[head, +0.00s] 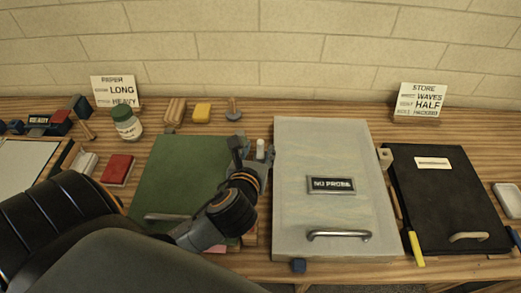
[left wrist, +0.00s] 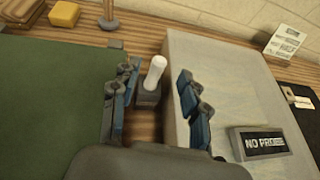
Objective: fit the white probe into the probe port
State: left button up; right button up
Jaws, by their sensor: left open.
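The white probe (head: 260,148) stands upright just left of the pale grey lidded tray (head: 300,140). In the left wrist view the white probe (left wrist: 155,71) rises from a small grey holder (left wrist: 147,97). My left gripper (head: 252,157) is open, with one finger on each side of the probe; contact is not visible. The tray's display (head: 331,185) reads "NO PROBE". A small cream block with a dark spot (head: 385,157) sits at the tray's right edge; I cannot tell whether it is the probe port. My right gripper is not in view.
A green board (head: 180,160) lies left of the gripper and a black case (head: 445,200) right of the tray. A jar (head: 127,122) and sign cards (head: 420,98) stand behind.

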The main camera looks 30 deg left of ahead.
aim_at(260, 147)
pick_arm(q)
jog(key=x, duration=0.5)
jog(key=shift+s+f, duration=0.1)
jog(key=shift+f, duration=0.2)
jog(key=shift+s, duration=0.1)
grip_shut()
